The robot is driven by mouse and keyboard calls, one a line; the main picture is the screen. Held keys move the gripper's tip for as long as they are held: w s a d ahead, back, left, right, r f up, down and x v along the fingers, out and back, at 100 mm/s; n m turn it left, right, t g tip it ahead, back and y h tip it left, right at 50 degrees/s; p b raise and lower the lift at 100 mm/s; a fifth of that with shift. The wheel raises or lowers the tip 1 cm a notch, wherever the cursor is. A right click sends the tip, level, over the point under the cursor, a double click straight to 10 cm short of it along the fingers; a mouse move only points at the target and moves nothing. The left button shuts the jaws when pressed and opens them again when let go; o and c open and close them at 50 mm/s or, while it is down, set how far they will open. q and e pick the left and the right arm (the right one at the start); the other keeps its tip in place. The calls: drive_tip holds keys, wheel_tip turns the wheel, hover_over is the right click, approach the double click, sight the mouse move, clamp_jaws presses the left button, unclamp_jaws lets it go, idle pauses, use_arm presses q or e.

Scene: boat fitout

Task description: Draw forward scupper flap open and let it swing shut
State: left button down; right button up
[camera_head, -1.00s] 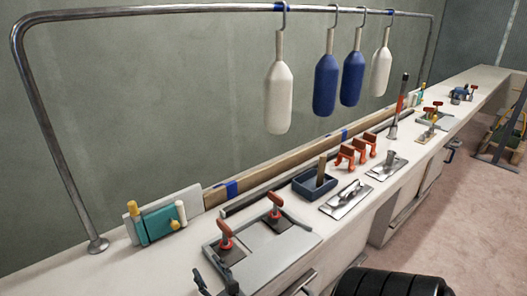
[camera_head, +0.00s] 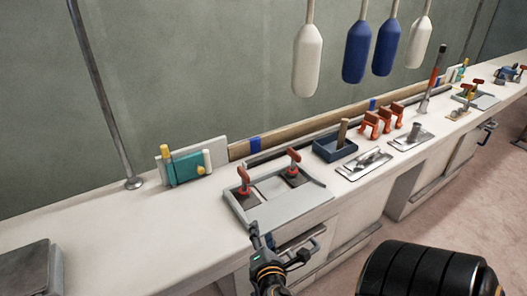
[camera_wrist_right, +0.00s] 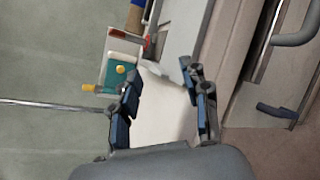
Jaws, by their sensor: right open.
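A grey plate (camera_head: 307,204) lies on the near bench top. It carries two dark square flaps with red handles, a left one (camera_head: 244,187) and a right one (camera_head: 293,165). Both appear shut; I cannot tell which is the forward scupper flap. My right gripper (camera_head: 277,246) is open and empty at the bench's front edge, just in front of the plate and apart from the handles. In the right wrist view its two fingers (camera_wrist_right: 165,108) stand wide apart, with the pale bench top between and beyond them. My left gripper is not in view.
A blue tray (camera_head: 335,150), a trowel-like tool (camera_head: 364,164) and orange clamps (camera_head: 381,122) lie to the right. White and blue fenders (camera_head: 307,60) hang above. A grey box (camera_head: 28,270) is at left.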

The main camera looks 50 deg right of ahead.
idle(0.5)
drive_tip(key=s+a+f+m+g+y, duration=0.3)
drive_tip(key=s+a+m+g+y, duration=0.15)
drive_tip(key=s+a+m, duration=0.3)
drive_tip(key=s+a+f+m+g+y, duration=0.4)
drive_tip(key=s+a+m+y, duration=0.15)
drive_tip(key=a+m, duration=0.35)
wheel_tip(320, 180, down, 22)
drive_tip(key=s+g+p, duration=0.1)
drive_tip(key=s+p, duration=0.1)
drive_tip(key=s+d+f+g+p, duration=0.1)
drive_tip(key=s+d+f+p, duration=0.1)
drive_tip(key=s+f, duration=1.3)
drive_tip(key=shift+s+d+n, duration=0.35)
drive_tip(key=shift+s+d, duration=0.1)
drive_tip(key=shift+s, duration=0.55)
